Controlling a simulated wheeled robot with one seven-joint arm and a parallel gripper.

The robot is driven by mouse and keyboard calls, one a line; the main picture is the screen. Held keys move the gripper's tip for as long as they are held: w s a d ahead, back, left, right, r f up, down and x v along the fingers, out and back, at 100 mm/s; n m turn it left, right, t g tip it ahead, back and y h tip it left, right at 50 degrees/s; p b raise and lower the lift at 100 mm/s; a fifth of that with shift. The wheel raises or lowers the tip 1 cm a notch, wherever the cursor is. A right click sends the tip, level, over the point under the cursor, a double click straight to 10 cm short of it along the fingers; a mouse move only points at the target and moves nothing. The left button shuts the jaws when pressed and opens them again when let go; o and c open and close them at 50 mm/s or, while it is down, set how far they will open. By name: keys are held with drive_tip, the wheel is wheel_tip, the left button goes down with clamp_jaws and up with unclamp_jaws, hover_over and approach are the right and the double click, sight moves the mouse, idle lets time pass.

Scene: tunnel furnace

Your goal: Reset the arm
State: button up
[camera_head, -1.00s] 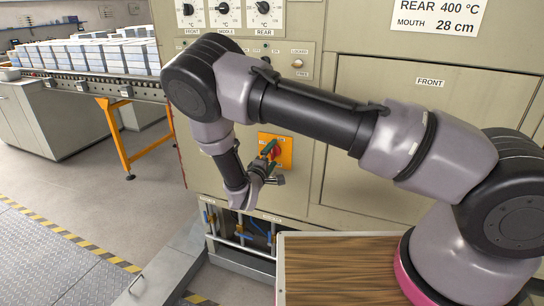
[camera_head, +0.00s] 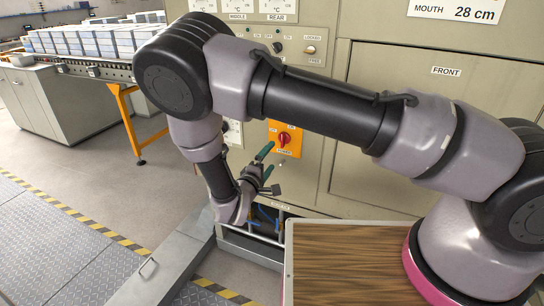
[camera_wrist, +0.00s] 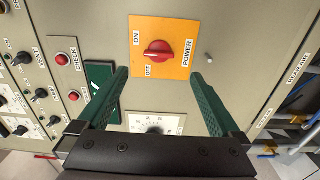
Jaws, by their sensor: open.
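My gripper (camera_head: 271,158) is open and empty, with its green fingers apart, just left of and below the red power switch (camera_head: 283,140) on its orange plate (camera_head: 296,143). In the wrist view the open fingers (camera_wrist: 159,74) point towards the panel, and the red switch (camera_wrist: 158,51) shows beyond and between them, apart from both. Its handle lies about level in that view and upright in the head view. My arm is bent, with its elbow high at the left and the forearm hanging down in front of the furnace panel.
A wooden-topped surface (camera_head: 345,262) lies below my arm. Open pipework (camera_head: 262,222) is low in the panel. A grey step (camera_head: 168,262) with a handle stands at the lower left. A roller conveyor with stacked blocks (camera_head: 90,42) is at the back left; the floor (camera_head: 85,150) between is clear.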

drive_tip(key=s+d+r+m+g+h, duration=0.2)
drive_tip(key=d+r+m+g, duration=1.15)
drive_tip(key=d+r, duration=0.8)
drive_tip(key=s+d+r+m+t+y, duration=0.2)
drive_tip(key=s+d+r+y, duration=0.2)
drive_tip(key=s+r, duration=0.3)
drive_tip(key=s+d+r+m+t+y, duration=0.1)
drive_tip(key=s+d+r+y, duration=0.3)
drive_tip(key=r, duration=0.7)
drive_tip(key=shift+s+d+r+m+t+y, duration=0.4)
drive_tip(key=shift+s+m+y, duration=0.55)
drive_tip(key=shift+s, duration=1)
